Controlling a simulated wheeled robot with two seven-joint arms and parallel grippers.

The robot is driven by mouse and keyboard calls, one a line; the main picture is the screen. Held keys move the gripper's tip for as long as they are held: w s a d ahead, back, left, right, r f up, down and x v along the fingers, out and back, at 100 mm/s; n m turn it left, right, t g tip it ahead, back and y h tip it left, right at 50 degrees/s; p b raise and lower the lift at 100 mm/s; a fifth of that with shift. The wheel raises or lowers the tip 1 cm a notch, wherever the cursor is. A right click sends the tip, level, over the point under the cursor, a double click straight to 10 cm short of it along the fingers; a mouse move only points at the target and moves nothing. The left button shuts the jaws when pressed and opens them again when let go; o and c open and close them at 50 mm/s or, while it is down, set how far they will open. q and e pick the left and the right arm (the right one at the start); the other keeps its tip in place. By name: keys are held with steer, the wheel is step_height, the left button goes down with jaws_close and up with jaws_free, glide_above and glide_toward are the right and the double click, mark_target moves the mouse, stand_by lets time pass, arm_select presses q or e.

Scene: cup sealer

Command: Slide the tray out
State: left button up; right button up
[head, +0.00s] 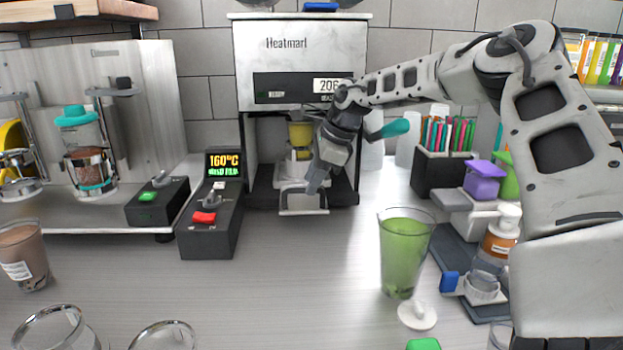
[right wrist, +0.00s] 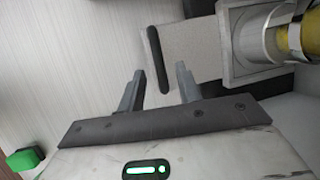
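The sealer's tray (head: 290,186) sits low in the opening of the white sealing machine (head: 300,65), with its looped front handle (head: 303,212) sticking out over the counter. In the right wrist view the tray is a grey plate (right wrist: 202,48) with a dark bar (right wrist: 158,60) along its front end. A yellow cup (head: 300,135) stands at the tray's holder inside the machine. My right gripper (head: 318,188) is at the handle. In the right wrist view its fingers (right wrist: 160,80) are apart, with the dark bar's near end between them; contact cannot be told. My left gripper is out of view.
A control box (head: 210,220) with a red switch and a 160°C display stands left of the machine. A green drink (head: 404,255) and a white lid (head: 417,315) stand at front right. The counter before the machine is clear.

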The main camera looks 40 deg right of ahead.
steer(key=shift+w+a+f, duration=0.1)
steer(key=shift+w+f, duration=0.15)
steer(key=shift+f, duration=0.25)
